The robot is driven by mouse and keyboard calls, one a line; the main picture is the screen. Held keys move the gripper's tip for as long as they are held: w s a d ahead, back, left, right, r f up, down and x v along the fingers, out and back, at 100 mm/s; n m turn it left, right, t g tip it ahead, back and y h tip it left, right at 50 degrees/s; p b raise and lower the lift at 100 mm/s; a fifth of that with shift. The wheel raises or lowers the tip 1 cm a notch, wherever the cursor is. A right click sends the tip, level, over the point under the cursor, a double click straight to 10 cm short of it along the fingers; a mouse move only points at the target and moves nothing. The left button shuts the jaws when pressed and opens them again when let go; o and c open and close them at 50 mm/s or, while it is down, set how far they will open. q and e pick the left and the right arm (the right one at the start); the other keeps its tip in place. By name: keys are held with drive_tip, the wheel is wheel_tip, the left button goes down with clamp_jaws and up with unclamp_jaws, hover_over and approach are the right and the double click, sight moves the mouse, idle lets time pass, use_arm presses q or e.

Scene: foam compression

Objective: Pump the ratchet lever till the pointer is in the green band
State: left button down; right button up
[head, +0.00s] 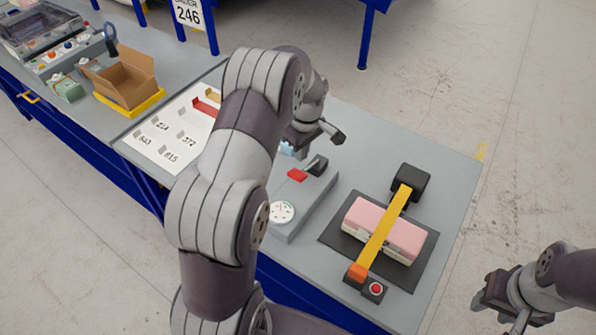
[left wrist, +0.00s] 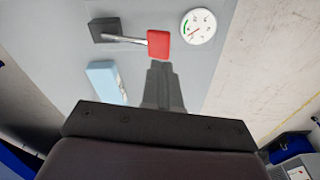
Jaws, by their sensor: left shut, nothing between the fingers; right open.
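The ratchet lever has a red grip (head: 297,175) on a metal rod from a black pivot block (head: 318,166). The left wrist view also shows the red grip (left wrist: 159,44) and the pivot block (left wrist: 105,30). A round white gauge (head: 282,212) sits on the same grey base; in the left wrist view the gauge (left wrist: 198,27) shows a green band and a red pointer, which looks outside the band, though small. My left gripper (head: 335,135) is shut and empty, with its fingertips (left wrist: 160,66) just short of the grip, apparently apart from it. My right gripper (head: 503,318) is open and empty, off the table.
A light blue block (left wrist: 103,82) lies beside the lever. A cardboard box (head: 126,80) stands farther left.

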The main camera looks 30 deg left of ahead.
sight(299, 175)
use_arm(q)
drive_tip(key=shift+w+f+b, duration=0.1)
drive_tip(key=shift+f+b, duration=0.25)
drive_tip(key=shift+f, duration=0.1)
drive_tip(key=f+b, duration=0.1)
drive_tip(key=f, duration=0.1)
drive_tip(key=f+b, duration=0.1)
drive_tip(key=f, duration=0.1)
drive_tip(key=f+b, duration=0.2)
drive_tip(key=shift+w+a, duration=0.1)
drive_tip(key=shift+a, duration=0.25)
